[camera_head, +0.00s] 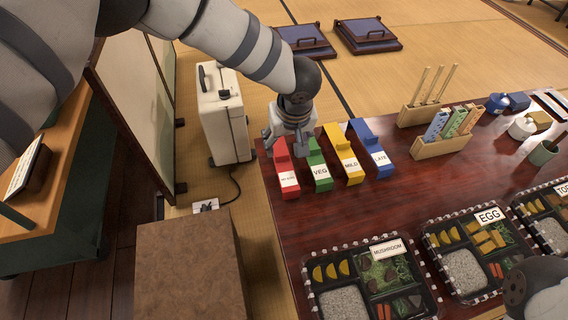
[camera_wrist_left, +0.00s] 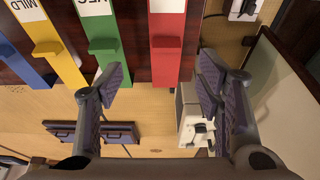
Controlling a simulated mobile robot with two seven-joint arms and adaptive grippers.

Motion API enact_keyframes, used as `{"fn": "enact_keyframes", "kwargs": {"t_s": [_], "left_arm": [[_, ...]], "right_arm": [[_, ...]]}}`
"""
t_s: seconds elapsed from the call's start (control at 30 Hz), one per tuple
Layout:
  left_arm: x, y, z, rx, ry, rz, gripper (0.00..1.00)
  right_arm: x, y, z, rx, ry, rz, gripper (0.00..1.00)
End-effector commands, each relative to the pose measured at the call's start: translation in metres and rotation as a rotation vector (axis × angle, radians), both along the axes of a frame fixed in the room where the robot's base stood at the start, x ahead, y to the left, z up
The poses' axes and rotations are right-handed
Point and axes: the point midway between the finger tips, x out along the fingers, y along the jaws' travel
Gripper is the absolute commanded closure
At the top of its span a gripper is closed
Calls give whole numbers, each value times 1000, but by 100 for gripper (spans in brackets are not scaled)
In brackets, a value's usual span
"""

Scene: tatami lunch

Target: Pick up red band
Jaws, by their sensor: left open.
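The red band (camera_head: 285,170) lies at the left end of a row of coloured bands on the dark wooden table, with a white label on it. It also shows in the left wrist view (camera_wrist_left: 167,48), hanging into the space between the two fingers. My left gripper (camera_head: 285,143) is over the far end of the red band, its fingers open and empty. In the left wrist view its open fingers (camera_wrist_left: 163,95) stand on either side of the red band, the left one near the green band. I cannot tell whether they touch anything. Part of my right arm shows at the bottom right; its gripper is out of view.
Close to the right of the red band lie a green VEG band (camera_head: 317,158), a yellow MILD band (camera_head: 341,146) and a blue band (camera_head: 372,145). Bento boxes (camera_head: 327,290) line the near side of the table. A white case (camera_head: 222,120) stands on the floor to the left.

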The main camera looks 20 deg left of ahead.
Motion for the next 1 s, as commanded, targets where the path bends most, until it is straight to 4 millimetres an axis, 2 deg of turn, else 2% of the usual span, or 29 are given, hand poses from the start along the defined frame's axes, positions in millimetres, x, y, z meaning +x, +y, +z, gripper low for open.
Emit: {"fn": "enact_keyframes", "kwargs": {"t_s": [0.03,0.27,0.47,0.67,0.83,0.87,1.0], "left_arm": [[1,2,-13,2,4,0,40],[4,7,-34,2,3,0,40],[8,15,-73,2,5,0,40],[10,16,-72,2,0,-1,40],[10,16,-72,1,1,-1,72],[10,16,-72,1,1,-1,75],[10,16,-72,1,1,-1,75]], "right_arm": [[-2,0,-5,1,7,1,100],[-3,1,-10,2,16,1,100],[-7,2,-22,3,34,2,100],[-7,2,-21,3,33,1,100],[-7,2,-21,3,33,1,100],[-7,2,-21,3,33,1,100],[-7,2,-21,3,33,1,100]]}}
